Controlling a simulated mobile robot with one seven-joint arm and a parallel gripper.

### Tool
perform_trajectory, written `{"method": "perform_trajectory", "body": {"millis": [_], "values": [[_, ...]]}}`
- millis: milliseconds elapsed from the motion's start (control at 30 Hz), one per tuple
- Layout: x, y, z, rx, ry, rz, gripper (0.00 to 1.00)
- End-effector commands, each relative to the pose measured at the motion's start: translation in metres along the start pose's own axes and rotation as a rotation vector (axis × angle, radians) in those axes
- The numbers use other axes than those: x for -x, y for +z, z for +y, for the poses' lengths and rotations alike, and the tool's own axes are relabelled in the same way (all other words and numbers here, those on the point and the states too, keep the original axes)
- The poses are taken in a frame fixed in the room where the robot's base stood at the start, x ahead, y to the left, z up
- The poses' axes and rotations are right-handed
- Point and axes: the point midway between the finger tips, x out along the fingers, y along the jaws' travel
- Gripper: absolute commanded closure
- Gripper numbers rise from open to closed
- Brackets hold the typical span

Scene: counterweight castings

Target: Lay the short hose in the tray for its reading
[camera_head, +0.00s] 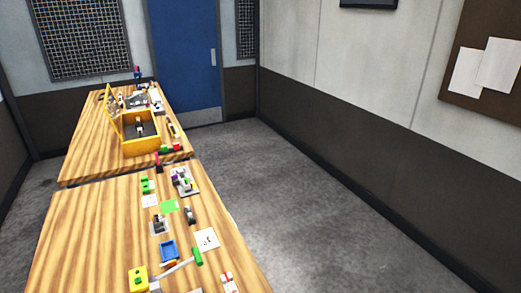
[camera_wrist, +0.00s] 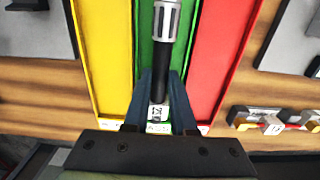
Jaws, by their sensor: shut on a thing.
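My gripper (camera_wrist: 161,95) is shut on the short hose (camera_wrist: 159,65) in the wrist view. The hose is black, with a grey ribbed end piece at the top of the picture and a white marked label between the fingers. Beyond it is a tray with yellow (camera_wrist: 100,50), green (camera_wrist: 146,42) and red (camera_wrist: 216,45) lanes. The hose lies in line with the green lane in the picture. I cannot tell whether it touches the lane floor. I cannot make out my gripper in the head view.
In the head view, a yellow open box (camera_head: 140,147) stands on the far table, and a blue bin (camera_head: 168,252) and several small items are on the near table. Floor on the right is clear.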

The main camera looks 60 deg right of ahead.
Motion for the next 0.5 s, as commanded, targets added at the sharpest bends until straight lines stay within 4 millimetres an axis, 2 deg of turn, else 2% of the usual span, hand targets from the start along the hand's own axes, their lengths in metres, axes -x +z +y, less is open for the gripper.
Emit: {"method": "perform_trajectory", "body": {"millis": [433,467,500], "values": [[-0.0096,-0.0001,-0.0006,0.000,-0.001,0.000,1.00],[-0.0095,-0.0001,-0.0006,0.000,-0.002,0.000,0.74],[-0.0089,-0.0001,-0.0006,0.000,-0.002,0.000,0.67]]}}
